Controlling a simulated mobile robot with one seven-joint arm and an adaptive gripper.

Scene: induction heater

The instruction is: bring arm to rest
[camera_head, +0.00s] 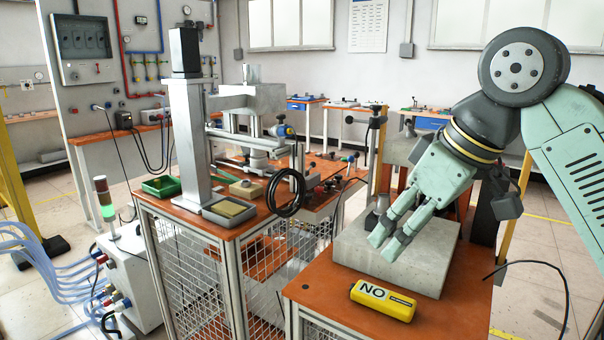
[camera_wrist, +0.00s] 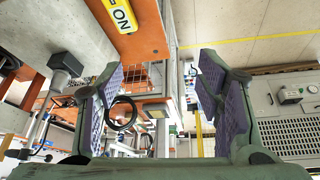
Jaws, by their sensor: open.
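My gripper (camera_head: 388,243) is at the end of my green arm at the right of the head view. Its fingers point down and to the left, over or in front of the grey block (camera_head: 437,262) on the right-hand orange table. I cannot tell from this view how far the fingertips are from the block. In the wrist view my gripper (camera_wrist: 160,100) shows its purple-padded fingers spread apart, with nothing between them.
A yellow "NO" box (camera_head: 383,300) lies at the front of the right table (camera_head: 460,312). The caged heater bench (camera_head: 226,228) with a grey column (camera_head: 190,130) stands left of it. A black cable (camera_head: 540,264) hangs at the right.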

